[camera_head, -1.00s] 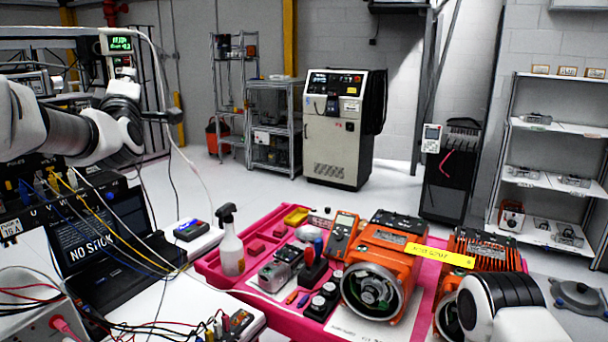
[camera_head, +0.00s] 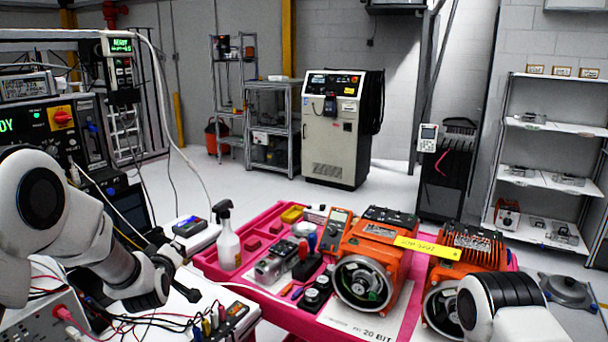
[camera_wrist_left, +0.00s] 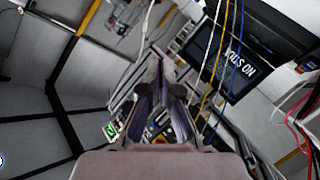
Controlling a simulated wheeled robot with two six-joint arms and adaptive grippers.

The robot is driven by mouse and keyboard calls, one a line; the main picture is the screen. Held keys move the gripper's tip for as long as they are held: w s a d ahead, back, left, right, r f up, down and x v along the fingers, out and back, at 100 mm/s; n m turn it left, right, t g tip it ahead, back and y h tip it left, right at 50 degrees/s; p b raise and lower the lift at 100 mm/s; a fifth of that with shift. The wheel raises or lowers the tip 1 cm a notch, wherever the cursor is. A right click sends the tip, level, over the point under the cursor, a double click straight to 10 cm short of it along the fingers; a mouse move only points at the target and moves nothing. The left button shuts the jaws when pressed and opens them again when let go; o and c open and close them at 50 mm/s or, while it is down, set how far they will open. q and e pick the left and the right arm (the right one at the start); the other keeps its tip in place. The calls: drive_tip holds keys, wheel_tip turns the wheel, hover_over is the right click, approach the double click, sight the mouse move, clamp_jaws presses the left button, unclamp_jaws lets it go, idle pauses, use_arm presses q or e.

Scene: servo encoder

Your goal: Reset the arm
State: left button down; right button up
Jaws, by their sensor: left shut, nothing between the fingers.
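My left arm comes in from the left edge and reaches low across the front of the white bench. Its small dark gripper (camera_head: 180,275) is above the bench's near right part, left of the pink-red tray table. The gripper also shows in the left wrist view (camera_wrist_left: 164,70), where its two fingers come together with nothing between them. The white and black part of my right arm is at the lower right, in front of the orange motors; its gripper is out of view.
Cables and colored plugs (camera_head: 222,318) lie on the bench close to my left gripper. A spray bottle (camera_head: 228,246) and orange motors (camera_head: 372,262) stand on the pink-red table (camera_head: 205,262). A laptop screen (camera_wrist_left: 236,58) shows in the left wrist view. Open floor lies behind the table.

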use_arm(q)
drive_tip(key=s+d+f+m+g+h, duration=0.1)
drive_tip(key=s+d+f+m+g, duration=0.15)
drive_tip(key=s+f, duration=0.8)
drive_tip(key=s+d+f+m+g+h, duration=0.15)
drive_tip(key=s+f+g, duration=0.4)
drive_tip(key=f, duration=0.85)
drive_tip(key=s+f+m+g, duration=0.2)
drive_tip(key=s+f, duration=0.1)
drive_tip(key=s, duration=0.7)
drive_tip(key=s+d+f+m+g, duration=0.1)
drive_tip(key=s+f, duration=0.3)
drive_tip(key=s, duration=0.7)
drive_tip(key=s+f+m+g, duration=0.2)
drive_tip(key=s+f+g, duration=0.1)
drive_tip(key=s, duration=0.7)
drive_tip(key=shift+s+d+f+m+g, duration=0.3)
drive_tip(key=shift+d+f+m+g, duration=0.1)
drive_tip(key=shift+f, duration=0.15)
drive_tip(key=shift+w, duration=0.1)
